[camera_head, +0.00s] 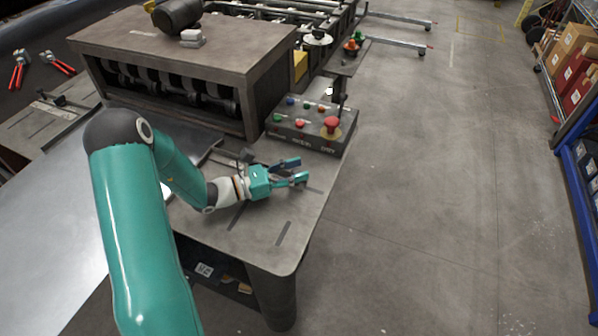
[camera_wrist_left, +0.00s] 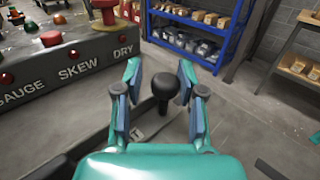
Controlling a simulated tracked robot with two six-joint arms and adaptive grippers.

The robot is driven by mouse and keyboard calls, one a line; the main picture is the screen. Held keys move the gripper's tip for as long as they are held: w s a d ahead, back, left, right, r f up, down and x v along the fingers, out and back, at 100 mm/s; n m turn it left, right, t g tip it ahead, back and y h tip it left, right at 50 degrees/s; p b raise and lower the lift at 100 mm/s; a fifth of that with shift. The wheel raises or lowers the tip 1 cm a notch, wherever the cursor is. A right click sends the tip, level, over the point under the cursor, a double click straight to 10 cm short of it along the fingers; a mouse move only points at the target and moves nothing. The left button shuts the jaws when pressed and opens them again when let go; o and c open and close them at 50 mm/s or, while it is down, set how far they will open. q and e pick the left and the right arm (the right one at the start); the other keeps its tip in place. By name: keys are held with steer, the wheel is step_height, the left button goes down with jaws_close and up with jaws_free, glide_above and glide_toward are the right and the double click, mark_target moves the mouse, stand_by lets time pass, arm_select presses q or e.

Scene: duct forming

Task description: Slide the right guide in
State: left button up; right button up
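The right guide (camera_head: 232,156) is a dark bar with small fittings on the grey machine table, in front of the roller housing; my left arm hides part of it. A black ball knob (camera_wrist_left: 165,87) stands up in the left wrist view, between the fingers of my left gripper (camera_head: 302,171). The gripper also shows in the left wrist view (camera_wrist_left: 160,68). Its fingers are open on either side of the knob, with gaps visible. In the head view the knob cannot be made out clearly. My right gripper is not in view.
A control box (camera_head: 312,128) with coloured buttons and a red emergency stop (camera_head: 331,126) stands close behind the gripper. The roller housing (camera_head: 190,65) is behind left. A sheet of metal (camera_head: 60,215) lies left. The table's front right corner (camera_head: 285,262) is clear, with slots.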

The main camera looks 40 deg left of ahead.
arm_select(q)
steer(key=shift+o, duration=0.8)
steer(key=shift+a, duration=0.1)
steer(key=shift+d, duration=0.2)
steer(key=v, duration=1.1)
steer(key=shift+s+a+f, duration=0.1)
steer(key=shift+s+a, duration=0.25)
steer(key=shift+s, duration=0.1)
steer(key=shift+s, duration=0.1)
